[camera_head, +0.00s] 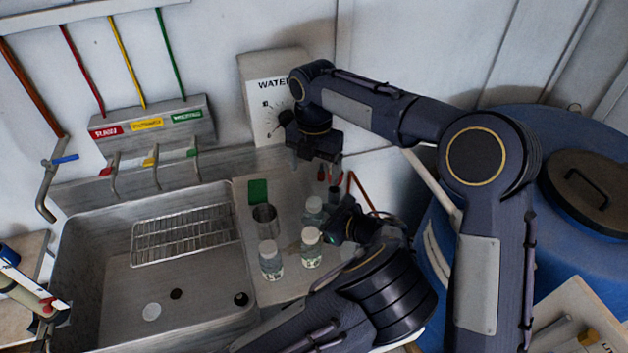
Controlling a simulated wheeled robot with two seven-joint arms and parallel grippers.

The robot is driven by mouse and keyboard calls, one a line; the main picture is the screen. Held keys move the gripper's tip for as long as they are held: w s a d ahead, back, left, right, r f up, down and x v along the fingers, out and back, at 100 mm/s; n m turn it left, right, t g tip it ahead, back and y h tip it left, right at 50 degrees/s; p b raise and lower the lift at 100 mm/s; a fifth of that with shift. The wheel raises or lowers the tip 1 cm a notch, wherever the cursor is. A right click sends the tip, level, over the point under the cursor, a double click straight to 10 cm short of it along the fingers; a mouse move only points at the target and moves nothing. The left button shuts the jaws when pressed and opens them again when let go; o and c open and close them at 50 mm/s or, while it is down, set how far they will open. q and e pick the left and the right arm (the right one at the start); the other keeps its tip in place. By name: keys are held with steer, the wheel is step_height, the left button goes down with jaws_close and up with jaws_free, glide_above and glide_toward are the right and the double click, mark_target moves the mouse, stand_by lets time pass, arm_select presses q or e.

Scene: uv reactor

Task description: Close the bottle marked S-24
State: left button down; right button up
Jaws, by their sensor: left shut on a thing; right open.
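Three small clear bottles with pale tops stand on the ledge right of the sink: a front left bottle (271,264), a front right bottle (311,252) and a rear bottle (314,212). Their markings are too small to read, so I cannot tell which is S-24. My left gripper (328,233) comes in low from the right side and appears shut on the front right bottle; its fingertips are partly hidden. My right gripper (316,166) points down, open and empty, above and behind the bottles. I cannot make out a loose cap.
A metal sink (100,285) with a wire rack (183,234) lies to the left. A grey metal cup (265,220) and a green pad (258,191) are beside the bottles. A WATER box (267,100) is on the wall behind. A blue barrel (560,150) stands at right.

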mark_target(322, 217)
step_height(322, 217, up, 6)
steer(key=shift+r, duration=0.2)
arm_select(q)
steer(key=c, duration=0.7)
jaws_free()
steer(key=shift+o, duration=0.2)
steer(key=b+v, duration=0.2)
steer(key=v, duration=0.4)
steer(key=shift+s+d, duration=0.2)
steer(key=shift+d, duration=0.05)
steer(key=shift+s+d+r, duration=0.35)
steer(key=shift+d, duration=0.05)
arm_select(e)
steer(key=shift+f, duration=1.2)
